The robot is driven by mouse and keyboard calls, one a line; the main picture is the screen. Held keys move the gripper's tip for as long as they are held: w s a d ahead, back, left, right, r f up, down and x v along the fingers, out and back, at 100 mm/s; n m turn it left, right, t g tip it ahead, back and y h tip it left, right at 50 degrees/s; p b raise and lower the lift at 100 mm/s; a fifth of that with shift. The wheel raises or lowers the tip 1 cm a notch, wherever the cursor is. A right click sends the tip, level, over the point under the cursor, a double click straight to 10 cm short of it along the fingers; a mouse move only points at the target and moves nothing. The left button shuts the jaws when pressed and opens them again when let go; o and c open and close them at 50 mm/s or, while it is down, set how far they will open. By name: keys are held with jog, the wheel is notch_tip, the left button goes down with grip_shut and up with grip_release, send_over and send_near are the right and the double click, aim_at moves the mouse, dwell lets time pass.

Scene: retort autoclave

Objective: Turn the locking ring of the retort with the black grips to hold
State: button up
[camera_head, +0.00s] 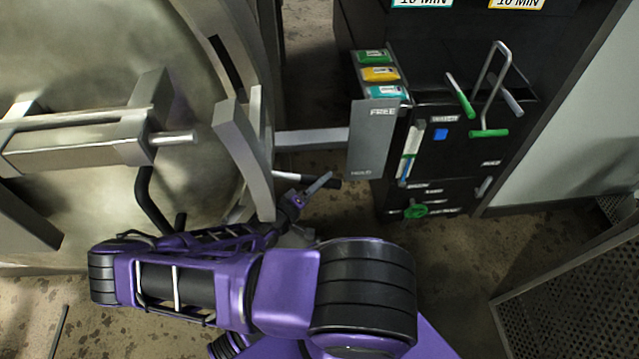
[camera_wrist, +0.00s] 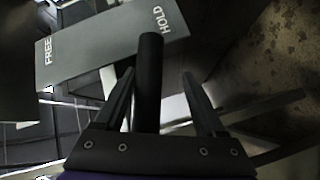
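The retort (camera_head: 195,90) fills the left of the head view, with its metal locking ring (camera_head: 245,150) along the right edge. A rod with a black grip (camera_head: 333,183) sticks out from the ring side, just below the grey plate (camera_head: 375,140) marked FREE at top and HOLD at bottom. My gripper (camera_head: 318,182) is at that grip. In the wrist view the black grip (camera_wrist: 148,80) stands between the two fingers of my gripper (camera_wrist: 160,85). The fingers are apart, with a clear gap on the right side. The plate (camera_wrist: 105,45) shows behind the grip.
A bent black handle (camera_head: 150,205) is on the door, left of my arm. A flat metal bar (camera_head: 310,138) runs from the ring to the plate. A black cabinet (camera_head: 445,155) with green-tipped levers stands on the right. A perforated metal panel (camera_head: 575,290) is at lower right.

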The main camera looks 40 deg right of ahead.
jog(key=p+v, duration=0.1)
jog(key=v, duration=1.6)
jog(key=shift+a, duration=0.2)
jog(key=shift+s, duration=0.1)
